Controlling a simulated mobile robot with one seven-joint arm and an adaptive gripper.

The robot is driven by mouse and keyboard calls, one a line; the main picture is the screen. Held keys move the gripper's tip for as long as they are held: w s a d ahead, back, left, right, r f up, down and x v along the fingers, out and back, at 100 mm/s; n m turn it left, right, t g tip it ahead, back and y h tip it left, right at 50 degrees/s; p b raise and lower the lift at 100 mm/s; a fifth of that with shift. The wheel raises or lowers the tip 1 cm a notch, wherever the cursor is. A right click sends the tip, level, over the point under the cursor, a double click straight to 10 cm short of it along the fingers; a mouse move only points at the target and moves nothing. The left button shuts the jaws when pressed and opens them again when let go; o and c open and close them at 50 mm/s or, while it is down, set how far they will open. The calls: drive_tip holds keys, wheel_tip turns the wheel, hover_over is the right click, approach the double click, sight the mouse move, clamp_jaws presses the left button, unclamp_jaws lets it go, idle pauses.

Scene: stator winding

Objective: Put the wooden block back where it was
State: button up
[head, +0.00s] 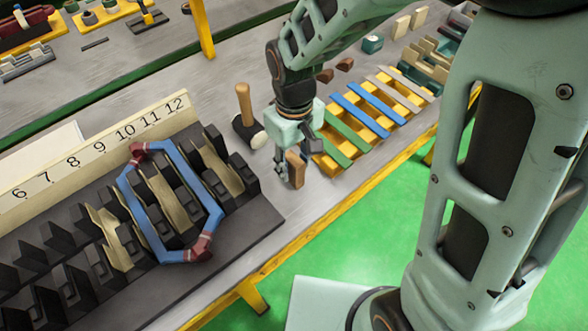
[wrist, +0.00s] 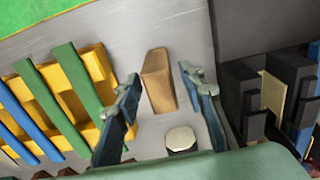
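The wooden block (wrist: 157,78) is a small brown piece on the grey bench top. In the wrist view it stands between the two fingers of my gripper (wrist: 163,88), with a gap on each side. My gripper is open and does not visibly touch it. In the head view, my gripper (head: 288,166) is low over the bench, and the block (head: 296,170) shows partly behind a finger, near the bench's front edge. Whether the block rests fully on the bench is hard to tell.
A mallet (head: 246,110) stands close behind my gripper. A yellow rack (head: 372,125) with green, blue and grey strips lies to the right. The dark stator fixture (head: 250,225), with a blue coil (head: 158,237) on it, is on the left.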

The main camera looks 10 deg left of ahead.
wheel_tip(320, 180, up, 8)
drive_tip(key=shift+r, duration=0.1)
drive_tip(key=shift+d, duration=0.1)
idle(0.4)
